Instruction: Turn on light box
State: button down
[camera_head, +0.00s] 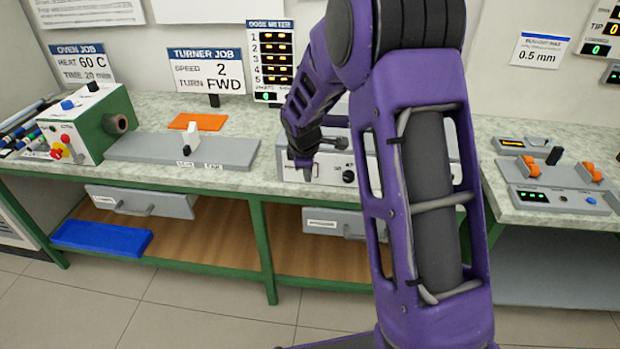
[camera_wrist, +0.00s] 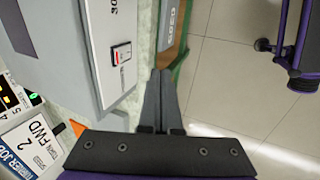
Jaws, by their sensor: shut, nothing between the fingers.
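A grey box with a white front (camera_head: 325,168) stands on the middle bench, partly behind my arm. It looks like the light box, but I cannot read its name. In the wrist view its white front panel (camera_wrist: 100,30) carries a small red-and-black rocker switch (camera_wrist: 121,53), with a partly cut-off label beside it. I cannot tell the switch's position. My gripper (camera_wrist: 160,75) is shut and empty, just off the panel's front edge and apart from the switch. My arm hides part of the box in the head view.
A grey plate with a white-topped lever (camera_head: 188,140) and an orange sheet (camera_head: 197,121) lie left of the box. The green oven (camera_head: 100,120) stands farther left. A device with orange clamps (camera_head: 560,180) is at right. Drawers (camera_head: 140,202) hang below the bench.

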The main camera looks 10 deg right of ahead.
jog(key=shift+s+v, duration=0.15)
jog(key=shift+v, duration=0.85)
jog(key=shift+s+v, duration=0.15)
jog(key=shift+v, duration=0.9)
jog(key=shift+a+f, duration=0.1)
jog(key=shift+f, duration=0.05)
